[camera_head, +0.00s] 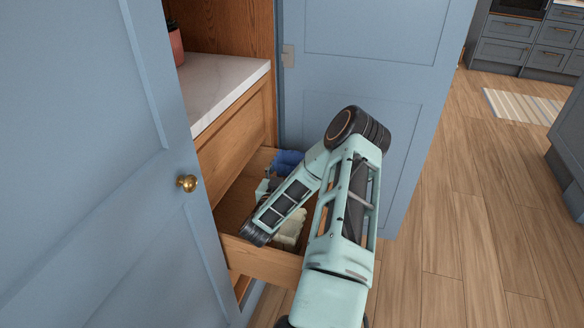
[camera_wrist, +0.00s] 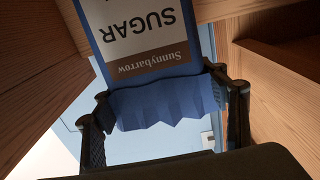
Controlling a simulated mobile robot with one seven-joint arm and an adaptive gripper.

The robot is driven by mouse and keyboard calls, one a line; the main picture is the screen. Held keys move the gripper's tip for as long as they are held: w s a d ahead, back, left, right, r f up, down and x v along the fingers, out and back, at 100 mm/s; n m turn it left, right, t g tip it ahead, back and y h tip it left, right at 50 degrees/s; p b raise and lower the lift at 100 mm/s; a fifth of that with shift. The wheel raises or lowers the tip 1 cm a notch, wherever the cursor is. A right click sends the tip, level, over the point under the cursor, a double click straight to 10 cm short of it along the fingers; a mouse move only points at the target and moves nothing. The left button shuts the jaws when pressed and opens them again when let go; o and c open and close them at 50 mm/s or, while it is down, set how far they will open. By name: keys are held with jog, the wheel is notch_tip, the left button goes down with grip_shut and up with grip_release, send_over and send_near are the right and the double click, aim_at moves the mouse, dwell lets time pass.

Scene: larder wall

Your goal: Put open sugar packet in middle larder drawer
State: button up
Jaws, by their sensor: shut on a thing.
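The sugar packet is blue with a white and brown label and fills the top of the wrist view (camera_wrist: 140,40). Its folded blue end lies between the two fingers of my gripper (camera_wrist: 162,98), which is shut on it. In the head view the blue packet (camera_head: 288,162) shows at the far end of the open wooden larder drawer (camera_head: 262,262). My gripper (camera_head: 267,188) is partly hidden by my arm there. Wooden walls flank the packet in the wrist view. I cannot tell whether the packet touches the drawer floor.
A pale item (camera_head: 291,228) shows behind my arm in the drawer, its shape unclear. A marble shelf (camera_head: 222,85) with a plant pot (camera_head: 176,45) lies above. Blue doors stand open at left (camera_head: 90,180) and behind (camera_head: 375,60).

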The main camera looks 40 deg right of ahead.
jog(key=shift+f+b, duration=0.4)
jog(key=shift+s+f, duration=0.15)
jog(key=o, duration=2)
jog(key=shift+f, duration=0.2)
jog(key=shift+s+r, duration=0.1)
jog(key=shift+r, duration=0.3)
jog(key=p+v, duration=0.1)
jog(key=v, duration=0.4)
jog(key=p+v, duration=0.1)
jog(key=v, duration=0.1)
jog(key=shift+a+r+p, duration=0.3)
jog(key=shift+d, duration=0.1)
